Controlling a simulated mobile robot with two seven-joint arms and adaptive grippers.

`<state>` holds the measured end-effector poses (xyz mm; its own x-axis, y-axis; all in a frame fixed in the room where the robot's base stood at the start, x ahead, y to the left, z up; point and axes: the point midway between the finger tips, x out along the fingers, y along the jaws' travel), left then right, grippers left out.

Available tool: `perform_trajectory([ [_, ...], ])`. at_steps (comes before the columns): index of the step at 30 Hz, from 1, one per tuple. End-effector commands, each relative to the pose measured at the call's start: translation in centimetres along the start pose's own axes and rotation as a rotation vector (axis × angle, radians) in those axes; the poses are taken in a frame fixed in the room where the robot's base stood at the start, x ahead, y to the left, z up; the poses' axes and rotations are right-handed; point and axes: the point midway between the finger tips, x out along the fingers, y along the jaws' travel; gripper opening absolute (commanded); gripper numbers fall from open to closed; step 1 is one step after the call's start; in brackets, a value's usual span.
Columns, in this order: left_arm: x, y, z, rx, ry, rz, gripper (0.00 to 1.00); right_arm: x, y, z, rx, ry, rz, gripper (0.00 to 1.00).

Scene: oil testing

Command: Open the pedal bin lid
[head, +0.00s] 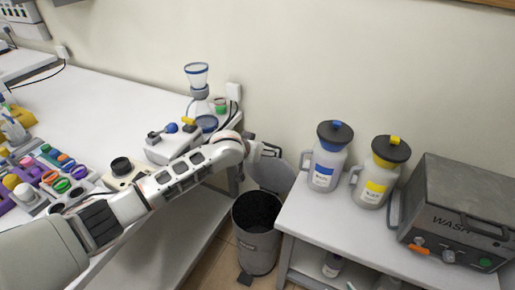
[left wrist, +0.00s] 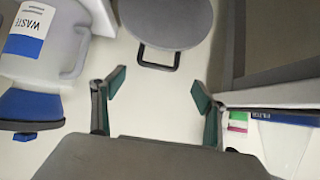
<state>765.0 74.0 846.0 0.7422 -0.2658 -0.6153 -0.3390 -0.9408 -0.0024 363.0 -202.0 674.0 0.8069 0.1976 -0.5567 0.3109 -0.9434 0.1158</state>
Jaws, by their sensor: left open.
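The pedal bin (head: 257,246) is a dark grey cylinder on the floor between the two tables. Its round grey lid (head: 271,173) stands raised, tilted up toward the wall, and the dark inside shows. A pedal (head: 244,279) sticks out at the bin's foot. My left gripper (head: 279,152) is just above and behind the raised lid. In the left wrist view my left gripper (left wrist: 158,90) is open with nothing between its fingers; the lid (left wrist: 172,22) and its dark loop handle (left wrist: 158,64) lie beyond the fingertips, apart from them. My right gripper is not in view.
On the right table (head: 300,225) stand a blue-labelled waste jug (head: 324,172), a yellow-labelled jug (head: 373,187) and a grey wash box (head: 455,210). The left bench (head: 100,100) holds several bottles and instruments beneath my left arm. The gap between the tables is narrow.

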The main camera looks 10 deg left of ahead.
Motion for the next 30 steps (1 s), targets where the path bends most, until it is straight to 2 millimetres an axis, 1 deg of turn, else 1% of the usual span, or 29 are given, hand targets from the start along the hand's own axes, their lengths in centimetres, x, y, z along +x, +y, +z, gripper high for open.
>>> perform_trajectory([
  [3,-1.2,0.0,0.0,-0.001,0.001,0.002,0.73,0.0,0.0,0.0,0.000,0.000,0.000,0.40],
  [9,-2.2,0.0,0.0,-0.001,-0.001,0.000,0.73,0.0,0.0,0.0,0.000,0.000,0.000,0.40],
  [24,-2.3,0.0,0.0,-0.001,0.000,0.001,0.73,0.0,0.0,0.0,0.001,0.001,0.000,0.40],
  [26,-2.3,0.2,0.4,-0.001,-0.001,0.006,0.73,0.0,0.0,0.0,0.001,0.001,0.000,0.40],
  [28,-2.3,0.9,1.6,-0.003,-0.002,0.021,0.73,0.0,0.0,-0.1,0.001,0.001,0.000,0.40],
  [30,-2.3,2.0,3.5,-0.006,-0.002,0.047,0.73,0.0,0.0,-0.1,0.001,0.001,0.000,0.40],
])
